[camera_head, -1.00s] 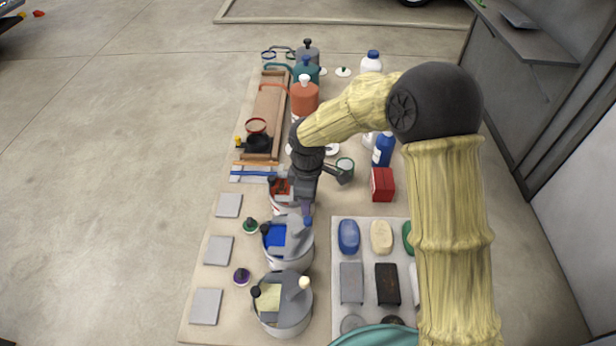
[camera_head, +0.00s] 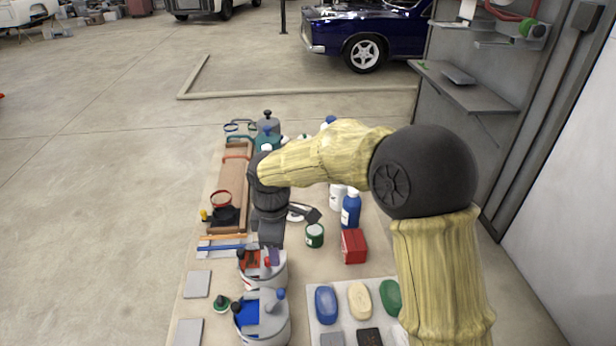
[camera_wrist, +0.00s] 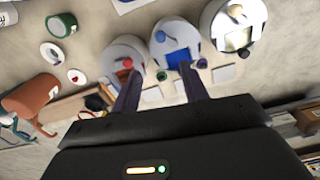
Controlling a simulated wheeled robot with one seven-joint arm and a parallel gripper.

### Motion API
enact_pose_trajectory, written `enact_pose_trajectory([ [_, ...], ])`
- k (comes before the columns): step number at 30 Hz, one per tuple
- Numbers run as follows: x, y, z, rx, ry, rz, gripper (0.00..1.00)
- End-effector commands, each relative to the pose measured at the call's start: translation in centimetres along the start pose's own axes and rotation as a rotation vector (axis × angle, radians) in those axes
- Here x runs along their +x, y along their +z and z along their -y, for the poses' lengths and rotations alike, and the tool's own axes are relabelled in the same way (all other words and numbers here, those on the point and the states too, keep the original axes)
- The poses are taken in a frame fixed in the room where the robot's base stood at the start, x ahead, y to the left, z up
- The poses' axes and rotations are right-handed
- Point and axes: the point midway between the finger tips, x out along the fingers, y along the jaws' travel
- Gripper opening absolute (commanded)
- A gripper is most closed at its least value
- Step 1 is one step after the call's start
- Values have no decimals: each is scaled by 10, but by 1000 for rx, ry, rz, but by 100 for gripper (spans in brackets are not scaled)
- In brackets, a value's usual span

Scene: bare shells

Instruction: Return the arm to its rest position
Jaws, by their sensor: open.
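My gripper (camera_head: 272,256) hangs at the end of my bent arm and points down above the worktop, in front of the pot with red contents (camera_head: 262,283) in the head view. In the wrist view, the two dark fingers of my gripper (camera_wrist: 158,72) stand well apart, with nothing held between them. The red pot (camera_wrist: 124,48) and the pot with blue contents (camera_wrist: 179,30) lie beyond the fingertips there. The blue pot also shows in the head view (camera_head: 264,334). Whether a fingertip touches a pot rim is hard to tell.
A green tin (camera_head: 315,236), a blue bottle (camera_head: 351,210) and a red box (camera_head: 354,246) stand right of my gripper. Coloured sponges (camera_head: 360,299) lie on a pale mat. A wooden tray (camera_head: 236,180) is at the left. Open floor (camera_head: 100,200) lies left of the worktop.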

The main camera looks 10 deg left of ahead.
Motion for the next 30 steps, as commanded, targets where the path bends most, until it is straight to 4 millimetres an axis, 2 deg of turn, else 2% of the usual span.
enact_pose_trajectory([
  [4, 0, 7, 0, 29, 5, 0, 44],
  [7, -1, 31, 0, 127, 16, 1, 44],
  [11, -2, 87, 8, 371, 43, -5, 44],
  [13, -2, 124, 17, 542, 63, -14, 44],
  [18, -2, 205, 52, 973, 112, -52, 44],
  [21, -1, 248, 80, 1235, 143, -84, 44],
  [24, 2, 281, 111, 1479, 171, -120, 44],
  [27, 4, 300, 135, 1656, 192, -151, 44],
  [30, 6, 308, 146, 1739, 203, -168, 44],
])
